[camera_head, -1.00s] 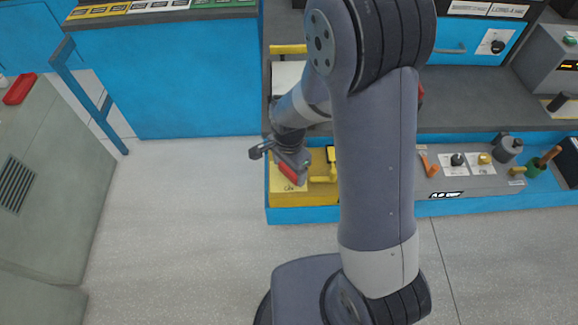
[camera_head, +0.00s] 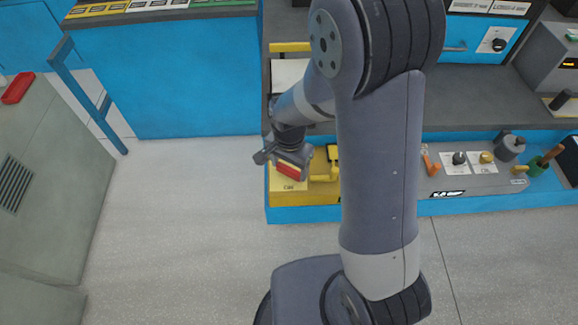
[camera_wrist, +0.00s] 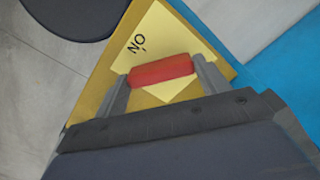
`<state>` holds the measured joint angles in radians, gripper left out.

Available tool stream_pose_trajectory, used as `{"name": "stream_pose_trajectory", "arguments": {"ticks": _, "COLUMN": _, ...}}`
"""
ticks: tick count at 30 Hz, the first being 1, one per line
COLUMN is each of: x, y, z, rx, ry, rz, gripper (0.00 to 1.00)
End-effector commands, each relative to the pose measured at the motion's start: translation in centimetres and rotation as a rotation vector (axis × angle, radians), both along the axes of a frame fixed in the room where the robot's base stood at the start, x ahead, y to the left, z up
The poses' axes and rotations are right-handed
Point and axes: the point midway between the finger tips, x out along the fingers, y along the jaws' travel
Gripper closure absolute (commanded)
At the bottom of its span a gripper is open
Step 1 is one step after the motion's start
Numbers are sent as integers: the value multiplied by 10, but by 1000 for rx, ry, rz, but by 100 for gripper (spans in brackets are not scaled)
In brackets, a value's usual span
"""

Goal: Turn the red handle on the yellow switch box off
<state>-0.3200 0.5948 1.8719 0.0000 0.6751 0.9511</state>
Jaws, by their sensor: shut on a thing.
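The yellow switch box (camera_head: 310,196) sits in the blue-edged panel, left of my upper arm in the head view; it also shows in the wrist view (camera_wrist: 88,103). Its red handle (camera_head: 290,171) lies between my fingers and shows whole in the wrist view (camera_wrist: 161,70). My gripper (camera_head: 288,163) is shut on the red handle, with one finger at each end of it; the fingers show in the wrist view (camera_wrist: 160,82). A pale label reading "ON" (camera_wrist: 150,38) lies beyond the handle. The handle's mount on the box is hidden.
A yellow lever (camera_head: 332,165) stands just right of the handle. A blue rail (camera_head: 100,110) stands at left. The floor (camera_head: 190,220) is clear.

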Motion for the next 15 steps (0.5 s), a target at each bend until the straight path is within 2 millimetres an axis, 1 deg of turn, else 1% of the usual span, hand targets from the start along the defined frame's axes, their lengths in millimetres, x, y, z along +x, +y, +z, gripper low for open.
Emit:
{"name": "stream_pose_trajectory", "arguments": {"ticks": 9, "x": 1, "y": -1, "z": -1, "rx": 0, "ry": -1, "rz": 286, "gripper": 53}}
{"name": "stream_pose_trajectory", "arguments": {"ticks": 15, "x": 2, "y": 0, "z": 0, "rx": 0, "ry": -1, "rz": 435, "gripper": 53}}
